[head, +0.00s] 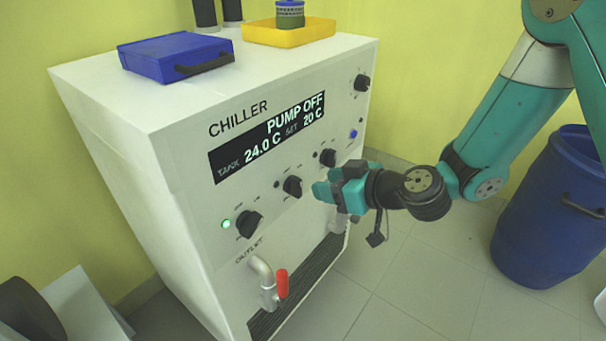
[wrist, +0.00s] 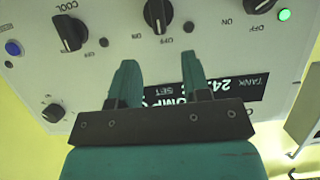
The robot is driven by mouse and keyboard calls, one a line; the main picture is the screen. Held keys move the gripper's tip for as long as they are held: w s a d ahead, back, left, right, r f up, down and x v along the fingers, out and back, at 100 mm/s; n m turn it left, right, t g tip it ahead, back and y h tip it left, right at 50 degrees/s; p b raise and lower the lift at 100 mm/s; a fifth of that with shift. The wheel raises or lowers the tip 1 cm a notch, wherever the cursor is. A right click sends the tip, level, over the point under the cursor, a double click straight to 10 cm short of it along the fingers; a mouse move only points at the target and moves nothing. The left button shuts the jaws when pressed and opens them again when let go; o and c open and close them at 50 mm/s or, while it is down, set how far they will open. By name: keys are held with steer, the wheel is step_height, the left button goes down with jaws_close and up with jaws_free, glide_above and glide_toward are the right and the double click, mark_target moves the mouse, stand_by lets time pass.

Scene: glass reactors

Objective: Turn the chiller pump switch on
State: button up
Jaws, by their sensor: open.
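The white chiller (head: 180,180) has a black display (head: 268,143) reading PUMP OFF, tank 24.0 C, set 20 C. A row of three black knobs lies below it: left knob (head: 249,225) beside a lit green lamp (head: 225,224), middle knob (head: 292,186) and right knob (head: 328,157) beside dark lamps. I cannot read which is the pump switch. My gripper (head: 320,190) is open and empty, just right of the middle knob in the head view. In the upside-down wrist view, the middle knob (wrist: 158,14) lies beyond the open fingertips (wrist: 158,62), lined up with their gap, apparently apart.
A blue case (head: 175,57) and a yellow tray (head: 290,32) rest on the chiller. A red-handled outlet valve (head: 281,282) sticks out low on the front. A blue button (head: 353,134) and another knob (head: 362,82) sit at right. A blue barrel (head: 545,235) stands right; floor between is clear.

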mark_target(301, 181)
steer(key=x, duration=0.7)
steer(key=shift+a+f, duration=0.1)
jaws_close()
